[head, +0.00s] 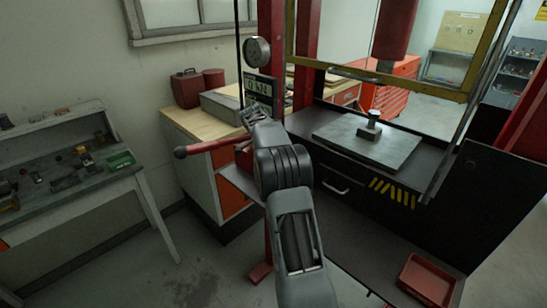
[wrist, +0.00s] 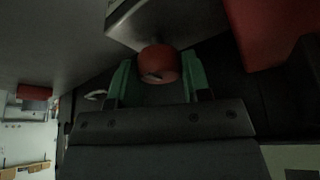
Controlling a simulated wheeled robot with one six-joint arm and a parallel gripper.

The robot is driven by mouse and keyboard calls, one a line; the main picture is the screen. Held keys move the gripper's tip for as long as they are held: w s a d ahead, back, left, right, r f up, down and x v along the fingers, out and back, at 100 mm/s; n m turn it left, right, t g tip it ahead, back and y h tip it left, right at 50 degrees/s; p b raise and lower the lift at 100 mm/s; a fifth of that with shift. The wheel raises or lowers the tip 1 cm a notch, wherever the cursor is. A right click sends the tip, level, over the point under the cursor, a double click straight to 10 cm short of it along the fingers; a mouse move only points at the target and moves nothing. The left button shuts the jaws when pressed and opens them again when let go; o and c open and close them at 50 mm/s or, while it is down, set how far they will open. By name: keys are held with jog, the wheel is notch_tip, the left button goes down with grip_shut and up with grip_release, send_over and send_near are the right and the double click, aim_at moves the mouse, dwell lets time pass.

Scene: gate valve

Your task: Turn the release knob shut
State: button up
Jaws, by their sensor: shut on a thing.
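The release knob (wrist: 160,64) is a round, red-orange knob with a dark mark on its face, seen in the wrist view at the top middle. My gripper (wrist: 159,76) has its two green fingers on either side of it, shut on the knob. In the head view my gripper (head: 257,114) is near the press's left upright, below the pressure gauge, and my own arm covers much of it. The knob itself is hidden in that view.
A red lever (head: 212,146) with a ball end sticks out left of my arm. The pressure gauge (head: 257,52) is above, and a wooden-topped cabinet (head: 188,122) stands behind. The press table (head: 360,140) is on the right, with a red tray (head: 427,279) below.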

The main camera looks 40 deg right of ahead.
jog(key=o, duration=0.9)
jog(key=shift+o, duration=0.2)
jog(key=v, duration=1.4)
jog(key=shift+p, duration=0.45)
jog(key=shift+f, duration=0.1)
